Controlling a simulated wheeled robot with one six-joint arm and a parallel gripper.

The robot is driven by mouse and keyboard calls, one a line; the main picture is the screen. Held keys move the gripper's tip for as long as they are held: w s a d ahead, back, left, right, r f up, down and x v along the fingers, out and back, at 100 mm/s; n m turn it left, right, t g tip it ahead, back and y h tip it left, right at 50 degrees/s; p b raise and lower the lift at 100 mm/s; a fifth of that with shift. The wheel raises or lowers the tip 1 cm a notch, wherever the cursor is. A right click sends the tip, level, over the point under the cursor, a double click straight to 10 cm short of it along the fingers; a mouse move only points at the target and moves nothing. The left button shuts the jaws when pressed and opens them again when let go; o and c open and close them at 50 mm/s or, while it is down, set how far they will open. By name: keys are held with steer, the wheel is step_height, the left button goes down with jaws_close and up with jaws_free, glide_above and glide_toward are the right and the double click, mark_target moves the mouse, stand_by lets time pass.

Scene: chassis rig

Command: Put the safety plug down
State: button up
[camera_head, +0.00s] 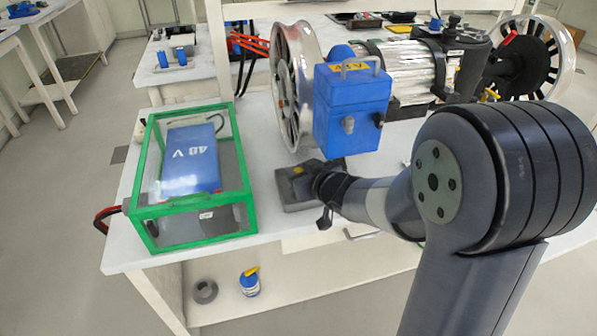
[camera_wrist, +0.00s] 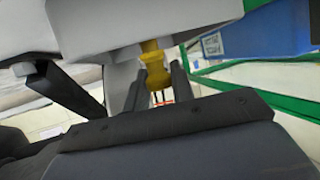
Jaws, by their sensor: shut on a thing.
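The safety plug (camera_wrist: 153,58) is yellow and sits between the fingers of my gripper (camera_wrist: 159,76) in the wrist view. My gripper is shut on it. The plug's far end meets or overlaps a pale grey body in that view; I cannot tell whether they touch. In the head view my gripper (camera_head: 318,180) is low over the table, beside a dark grey block (camera_head: 292,198). A small yellow patch shows above that block, in front of my gripper. My wrist hides part of this spot.
A green-framed clear case (camera_head: 243,200) holding a blue 48 V battery (camera_head: 190,160) stands left of my gripper. A blue box (camera_head: 350,110) and a wheel (camera_head: 297,85) with a motor (camera_head: 400,75) stand behind. The table's front edge is close.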

steer(key=shift+f, duration=0.1)
steer(key=o, duration=0.5)
steer(key=shift+f, duration=0.1)
steer(key=o, duration=0.5)
steer(key=shift+c, duration=0.2)
steer(key=shift+r, duration=0.35)
steer(key=p+v, duration=0.4)
steer(key=v, duration=0.8)
steer(key=shift+a+f, duration=0.1)
